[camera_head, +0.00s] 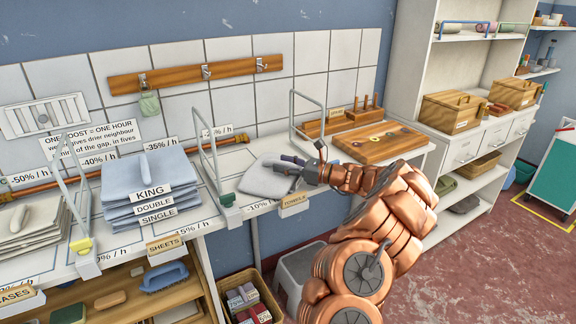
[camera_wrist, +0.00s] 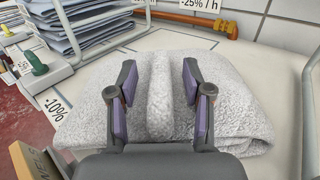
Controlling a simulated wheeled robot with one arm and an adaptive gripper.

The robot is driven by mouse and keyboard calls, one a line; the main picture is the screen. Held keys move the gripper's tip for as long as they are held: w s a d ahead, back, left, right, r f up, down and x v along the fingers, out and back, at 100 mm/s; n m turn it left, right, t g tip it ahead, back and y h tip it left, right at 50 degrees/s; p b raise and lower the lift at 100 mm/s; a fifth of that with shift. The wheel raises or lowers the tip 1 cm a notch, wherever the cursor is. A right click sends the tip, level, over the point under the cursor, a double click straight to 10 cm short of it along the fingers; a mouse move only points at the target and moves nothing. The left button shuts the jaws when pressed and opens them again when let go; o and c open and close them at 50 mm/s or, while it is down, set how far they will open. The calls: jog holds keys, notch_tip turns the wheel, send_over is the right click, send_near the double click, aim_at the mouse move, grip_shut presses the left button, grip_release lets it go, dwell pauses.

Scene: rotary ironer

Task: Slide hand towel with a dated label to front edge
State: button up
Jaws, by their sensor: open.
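The hand towel, a folded whitish-grey terry cloth (camera_head: 262,183), lies on the white shelf top between two wire dividers. In the wrist view the towel (camera_wrist: 235,108) fills the middle, with a raised ridge running between my fingers. My gripper (camera_head: 291,163) is over the towel's right part in the head view. In the wrist view my gripper (camera_wrist: 160,82) is open, one finger on each side of the ridge. I cannot tell whether the fingers touch the cloth. No dated label on the towel can be made out.
Wire dividers (camera_head: 204,150) flank the towel's bay. Blue-grey folded sheets (camera_head: 150,185) are stacked to the left. A small tag (camera_head: 295,200) hangs on the shelf's front edge. A copper pipe runs along the wall behind.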

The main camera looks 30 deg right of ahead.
jog(key=shift+c, duration=0.2)
grip_shut()
dwell(0.4)
jog(key=shift+s+a+f, duration=0.2)
jog(key=shift+s+a, duration=0.45)
jog(key=shift+s, duration=0.15)
jog(key=shift+o, duration=2.2)
grip_release()
jog(key=shift+s+r, duration=0.1)
jog(key=shift+s, duration=0.05)
jog(key=shift+d, duration=0.1)
